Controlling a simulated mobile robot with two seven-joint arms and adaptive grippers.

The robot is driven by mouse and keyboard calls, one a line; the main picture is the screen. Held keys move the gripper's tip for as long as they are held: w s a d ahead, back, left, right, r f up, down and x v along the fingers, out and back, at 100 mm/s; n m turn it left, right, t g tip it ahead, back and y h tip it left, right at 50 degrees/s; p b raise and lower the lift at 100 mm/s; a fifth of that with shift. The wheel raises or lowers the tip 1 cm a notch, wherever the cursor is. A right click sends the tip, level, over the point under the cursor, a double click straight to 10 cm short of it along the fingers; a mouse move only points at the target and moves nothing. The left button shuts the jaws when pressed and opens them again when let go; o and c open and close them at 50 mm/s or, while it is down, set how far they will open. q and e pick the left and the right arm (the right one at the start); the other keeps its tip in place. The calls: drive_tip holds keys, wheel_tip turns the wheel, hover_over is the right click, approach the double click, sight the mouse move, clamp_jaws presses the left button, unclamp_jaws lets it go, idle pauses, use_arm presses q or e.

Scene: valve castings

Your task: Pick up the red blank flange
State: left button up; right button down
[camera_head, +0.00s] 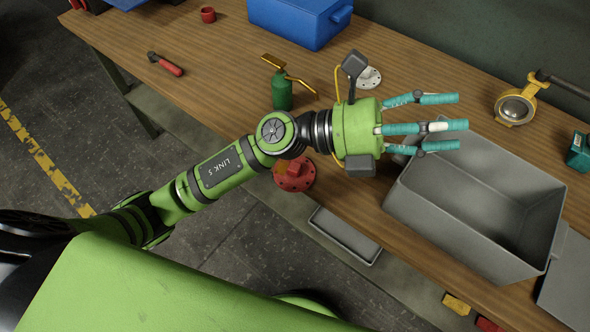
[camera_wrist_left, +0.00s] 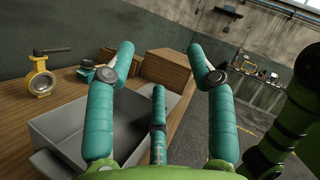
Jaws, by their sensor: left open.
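A red, round flange-like piece (camera_head: 297,183) lies near the front edge of the wooden table in the head view. It is below my left wrist, which hides part of it. My left gripper (camera_head: 455,122) is open and empty, with its teal fingers spread and pointing right over the grey bin. It is well to the right of the red piece. In the left wrist view the open fingers (camera_wrist_left: 162,68) reach over the bin, and the red piece does not show there. My right gripper is not in view.
The grey open bin (camera_head: 425,215) stands right of the red piece, and a shallow grey tray (camera_head: 345,235) lies below it. A green bottle-like valve (camera_head: 282,92), a pale flange (camera_head: 369,79), a yellow valve (camera_head: 515,108) and a blue box (camera_head: 298,20) stand behind.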

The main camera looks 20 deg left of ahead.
use_arm(q)
wheel_tip(320, 180, down, 5)
drive_tip(key=s+d+m+g+y, duration=0.2)
drive_tip(key=m+g+y, duration=0.1)
drive_tip(key=m+g, duration=0.15)
drive_tip(key=m+t+y, duration=0.1)
drive_tip(key=m+y, duration=0.6)
drive_tip(key=y, duration=1.1)
hover_over(293, 166)
drive_tip(key=f, duration=1.6)
drive_tip(key=shift+w+d+f, duration=0.1)
drive_tip(key=shift+d+f, duration=0.15)
drive_tip(key=shift+w+a+f+y, duration=0.1)
drive_tip(key=shift+a+f+y, duration=0.05)
drive_tip(key=shift+a+y, duration=0.2)
drive_tip(key=f+p, duration=0.1)
drive_tip(key=f, duration=0.1)
drive_tip(key=f+p, duration=0.1)
drive_tip(key=f, duration=0.1)
drive_tip(key=f+p, duration=0.2)
drive_tip(key=shift+s+f, duration=0.1)
drive_tip(key=shift+s, duration=0.15)
drive_tip(key=shift+f, duration=0.25)
clamp_jaws()
drive_tip(key=shift+w+r, duration=0.1)
